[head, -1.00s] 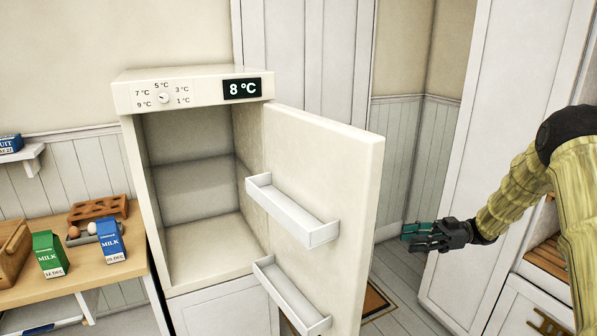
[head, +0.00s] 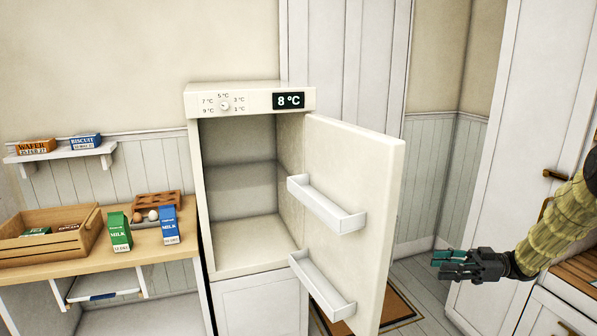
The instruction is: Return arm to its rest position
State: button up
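My gripper (head: 452,263), dark grey with teal fingertips, hangs at the right of the head view. It points left, to the right of the open fridge door (head: 385,215) and apart from it. Nothing shows in the gripper. Its fingers are seen from the side, and how far apart they stand is hard to tell. My arm, in a yellowish ribbed sleeve, enters from the right edge.
The fridge (head: 250,100) stands open and empty, its display reading 8 °C. A table (head: 150,247) at left holds a wooden crate (head: 45,255), green (head: 119,232) and blue (head: 169,226) milk cartons and an egg tray. A shelf (head: 60,153) above holds wafer and biscuit boxes. Floor shows right of the door.

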jog(key=a+f+m+t+h, duration=0.45)
jog(key=a+f+m, duration=0.2)
jog(key=f, duration=0.45)
jog(key=a+f+m+t+h, duration=0.3)
jog(key=a+f+m+t, duration=0.2)
jog(key=a+f, duration=0.45)
jog(key=s+f+m+g+h, duration=0.2)
jog(key=s+f+m+h, duration=0.3)
jog(key=s+f, duration=0.95)
jog(key=s+f+g+h, duration=0.1)
jog(key=s+g+h, duration=0.1)
jog(key=s, duration=0.8)
jog(key=s+f+m+g+h, duration=0.1)
jog(key=s+f+g, duration=0.1)
jog(key=s, duration=0.8)
jog(key=s+f+g+h, duration=0.2)
jog(key=s+g, duration=0.2)
jog(key=s, duration=0.6)
jog(key=shift+s+a+f+h, duration=0.15)
jog(key=shift+f+h, duration=0.1)
jog(key=shift+h, duration=0.1)
jog(key=shift+a+g, duration=0.1)
jog(key=shift+g, duration=0.15)
